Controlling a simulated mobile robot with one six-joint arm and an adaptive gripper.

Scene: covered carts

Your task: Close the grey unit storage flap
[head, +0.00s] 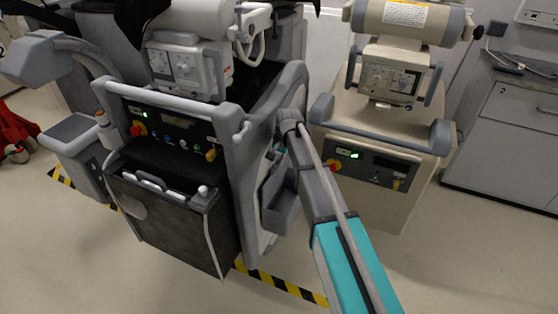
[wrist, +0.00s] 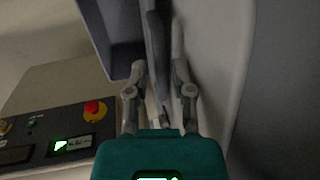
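The grey unit (head: 240,165) stands left of centre in the head view. A grey bin-like flap (head: 281,206) tilts out from its right side, with its top open. A grey pocket, apparently this flap, shows at the top of the wrist view (wrist: 118,28), beside a thin upright grey panel (wrist: 155,45). My gripper (wrist: 158,72) has its fingers apart on either side of this panel's lower end; contact cannot be told. In the head view my arm reaches to the unit's side and hides the gripper's fingers.
The unit's front has a dark compartment with a handled front panel (head: 155,215). A beige unit (head: 375,155) stands close on the right, its red button (wrist: 95,110) near my gripper. A cabinet (head: 505,140) is far right. Striped tape (head: 285,287) marks the floor.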

